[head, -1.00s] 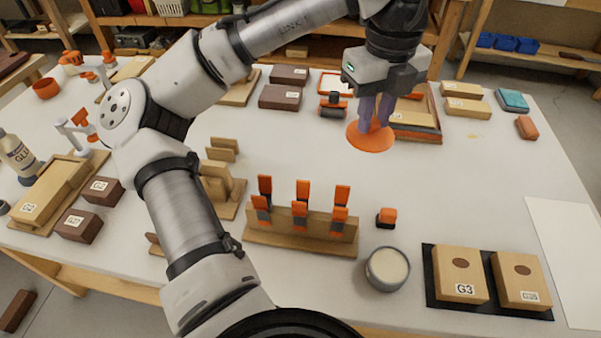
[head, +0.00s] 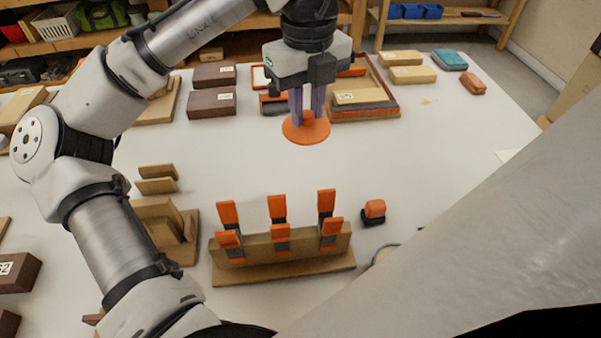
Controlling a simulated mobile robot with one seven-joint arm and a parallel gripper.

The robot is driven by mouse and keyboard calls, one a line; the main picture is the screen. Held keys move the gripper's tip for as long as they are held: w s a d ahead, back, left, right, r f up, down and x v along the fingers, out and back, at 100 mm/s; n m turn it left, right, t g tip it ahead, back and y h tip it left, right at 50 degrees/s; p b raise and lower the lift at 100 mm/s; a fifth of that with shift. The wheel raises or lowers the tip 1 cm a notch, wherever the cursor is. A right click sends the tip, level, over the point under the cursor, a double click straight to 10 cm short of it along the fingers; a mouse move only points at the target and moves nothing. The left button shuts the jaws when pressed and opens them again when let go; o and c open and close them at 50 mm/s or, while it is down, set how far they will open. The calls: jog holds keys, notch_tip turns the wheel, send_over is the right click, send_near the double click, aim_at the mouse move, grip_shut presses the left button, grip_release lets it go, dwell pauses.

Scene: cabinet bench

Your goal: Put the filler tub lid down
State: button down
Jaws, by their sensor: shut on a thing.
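The filler tub lid is an orange disc (head: 296,133) with a small knob on top. My gripper (head: 308,112) points down and is shut on that knob. The lid is level, over the bare middle of the white bench, in front of the framed tray. I cannot tell whether its underside touches the bench. The round filler tub (head: 381,254) is at lower right; only part of its rim shows.
A large grey shape (head: 470,230) close to the camera hides the lower right of the bench. A wooden rack (head: 285,262) with orange clamps stands in front. Dark blocks (head: 212,102) and the framed tray (head: 365,114) lie behind. The bench between is clear.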

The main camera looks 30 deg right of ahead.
notch_tip(320, 180, down, 15)
jog(key=shift+r+b, duration=0.2)
jog(key=shift+b, duration=0.35)
jog(key=c, duration=1.7)
grip_release()
jog(key=shift+f, duration=0.1)
jog(key=o, duration=0.4)
jog(key=shift+o, duration=0.2)
notch_tip(320, 180, up, 12)
jog(key=shift+r+p, duration=0.15)
jog(key=shift+p, duration=0.4)
